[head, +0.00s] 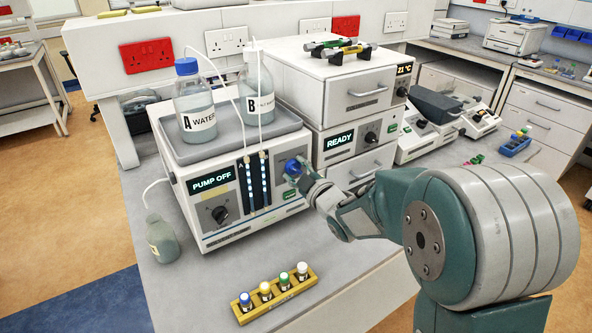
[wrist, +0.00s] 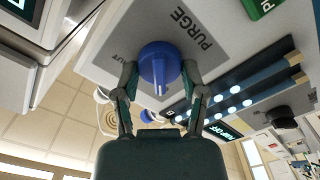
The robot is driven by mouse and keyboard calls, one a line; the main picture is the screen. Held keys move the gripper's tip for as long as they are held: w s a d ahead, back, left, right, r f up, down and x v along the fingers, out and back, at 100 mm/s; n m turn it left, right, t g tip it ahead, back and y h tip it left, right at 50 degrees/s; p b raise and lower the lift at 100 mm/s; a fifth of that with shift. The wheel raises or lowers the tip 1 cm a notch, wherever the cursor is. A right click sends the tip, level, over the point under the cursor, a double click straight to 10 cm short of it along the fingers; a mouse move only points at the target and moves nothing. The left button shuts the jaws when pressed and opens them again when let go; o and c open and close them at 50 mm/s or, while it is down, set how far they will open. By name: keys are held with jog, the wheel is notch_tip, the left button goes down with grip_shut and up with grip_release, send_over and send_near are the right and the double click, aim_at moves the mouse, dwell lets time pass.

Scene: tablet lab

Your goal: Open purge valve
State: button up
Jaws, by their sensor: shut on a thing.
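The purge valve (wrist: 159,62) is a round blue knob with a raised ridge, on a grey plate marked "PURGE" on the pump unit's front. In the head view the blue knob (head: 293,166) sits at the right of the pump unit (head: 237,228), partly hidden by my gripper. My gripper (head: 305,172) reaches it from the right. In the wrist view my gripper (wrist: 158,80) has one finger on each side of the knob, shut on it. A second plate marking is partly cut off beside the left finger. The pump display (head: 211,180) reads "PUMP OFF".
Bottles A (head: 195,100) and B (head: 256,88) stand in the tray on top of the pump, with thin tubes. A small bottle (head: 162,240) stands at the left. A yellow vial rack (head: 275,293) lies in front. Stacked units (head: 345,105) stand at the right, one reading "READY".

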jog(key=o, duration=1.1)
jog(key=shift+s+a+r, duration=0.15)
jog(key=shift+o, duration=0.2)
jog(key=shift+s+d, duration=0.3)
jog(key=shift+d, duration=0.05)
jog(key=v, duration=1.1)
